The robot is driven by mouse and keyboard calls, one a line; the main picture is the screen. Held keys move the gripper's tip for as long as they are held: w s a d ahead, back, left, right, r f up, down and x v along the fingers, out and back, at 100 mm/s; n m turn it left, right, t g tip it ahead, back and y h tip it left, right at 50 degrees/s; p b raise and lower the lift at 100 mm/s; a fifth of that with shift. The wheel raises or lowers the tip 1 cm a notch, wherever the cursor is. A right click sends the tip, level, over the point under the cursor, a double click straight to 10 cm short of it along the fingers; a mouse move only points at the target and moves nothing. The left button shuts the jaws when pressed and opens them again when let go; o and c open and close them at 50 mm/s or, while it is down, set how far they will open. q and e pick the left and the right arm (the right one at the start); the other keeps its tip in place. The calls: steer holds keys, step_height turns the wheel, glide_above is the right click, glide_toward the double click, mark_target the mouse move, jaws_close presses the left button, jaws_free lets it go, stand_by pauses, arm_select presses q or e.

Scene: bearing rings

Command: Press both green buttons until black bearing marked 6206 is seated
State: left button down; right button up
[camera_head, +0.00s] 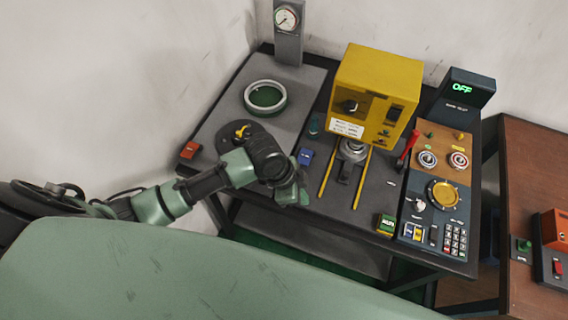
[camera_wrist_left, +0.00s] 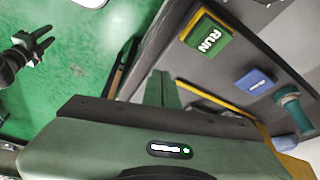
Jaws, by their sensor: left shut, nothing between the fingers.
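My left gripper (camera_head: 292,194) is shut and empty, low over the front left of the press station. In the left wrist view its closed fingers (camera_wrist_left: 163,90) point toward the table edge. The other green button (camera_head: 386,224) is at the front right, uncovered. The yellow press (camera_head: 378,85) stands over a round grey metal part (camera_head: 352,150); I cannot read a 6206 mark or tell whether a bearing is seated. My right gripper cannot be made out clearly.
A blue button (camera_head: 305,156) and teal knob (camera_head: 314,126) are near the gripper. A red lever (camera_head: 408,145) and control panel (camera_head: 438,192) stand right. A silver ring (camera_head: 265,98) lies back left. A dark pronged part (camera_wrist_left: 30,48) shows over green floor.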

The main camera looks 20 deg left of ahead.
arm_select(q)
steer(key=w+a+r+m, duration=0.1)
steer(key=a, duration=0.1)
steer(key=w+a+r+m+g+p, duration=0.1)
steer(key=a+r, duration=0.1)
steer(key=w+a+r+m+y, duration=0.1)
steer(key=a+r+m, duration=0.1)
steer(key=shift+w+a+g, duration=0.15)
steer(key=shift+w+g, duration=0.05)
steer(key=shift+g, duration=0.2)
steer(key=shift+a, duration=0.2)
step_height(320, 180, down, 4)
steer(key=b, duration=0.4)
steer(key=shift+r, duration=0.1)
stand_by(0.4)
stand_by(0.6)
